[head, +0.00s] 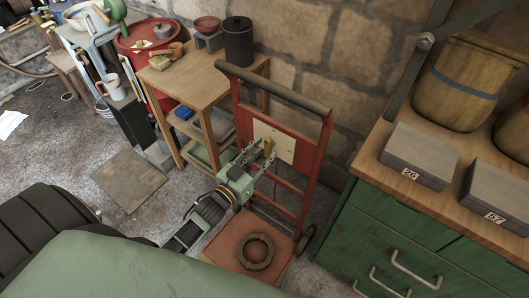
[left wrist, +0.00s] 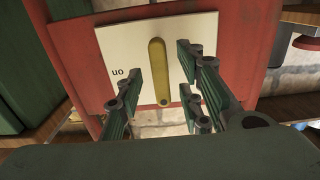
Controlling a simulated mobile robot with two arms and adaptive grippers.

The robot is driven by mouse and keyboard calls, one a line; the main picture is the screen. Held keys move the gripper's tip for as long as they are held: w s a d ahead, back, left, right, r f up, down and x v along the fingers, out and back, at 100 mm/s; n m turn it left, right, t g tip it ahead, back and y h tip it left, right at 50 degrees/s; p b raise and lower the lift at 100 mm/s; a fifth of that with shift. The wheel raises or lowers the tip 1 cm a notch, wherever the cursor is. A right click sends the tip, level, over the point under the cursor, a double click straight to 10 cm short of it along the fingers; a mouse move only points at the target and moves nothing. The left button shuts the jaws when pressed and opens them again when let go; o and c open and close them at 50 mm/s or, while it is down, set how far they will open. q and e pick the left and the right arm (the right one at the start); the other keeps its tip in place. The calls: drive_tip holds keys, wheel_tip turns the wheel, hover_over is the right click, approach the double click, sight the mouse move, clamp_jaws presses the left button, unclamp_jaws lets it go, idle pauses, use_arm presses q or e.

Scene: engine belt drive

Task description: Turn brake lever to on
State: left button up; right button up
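The brake lever (head: 268,147) is a yellow bar with rounded ends on a cream panel (head: 287,146) fixed to a red upright frame. In the left wrist view the lever (left wrist: 159,82) stands straight up the picture, and the panel (left wrist: 112,45) shows an upside-down "on" mark left of it. My left gripper (head: 257,158) is green and close in front of the panel. In the wrist view its fingers (left wrist: 162,65) are spread on either side of the lever, with visible gaps. I cannot tell how deep the fingers reach. My right gripper is not in view.
The red frame has a dark handle bar (head: 272,87) on top and a base plate with a dark ring (head: 255,251). A wooden table (head: 195,82) stands to its left. A green cabinet with a wooden top (head: 378,155) stands close on the right. A stone wall is behind.

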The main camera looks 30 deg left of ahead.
use_arm(q)
drive_tip(key=shift+w, duration=0.4)
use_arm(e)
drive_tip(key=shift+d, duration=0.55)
use_arm(q)
drive_tip(key=shift+c, duration=0.4)
clamp_jaws()
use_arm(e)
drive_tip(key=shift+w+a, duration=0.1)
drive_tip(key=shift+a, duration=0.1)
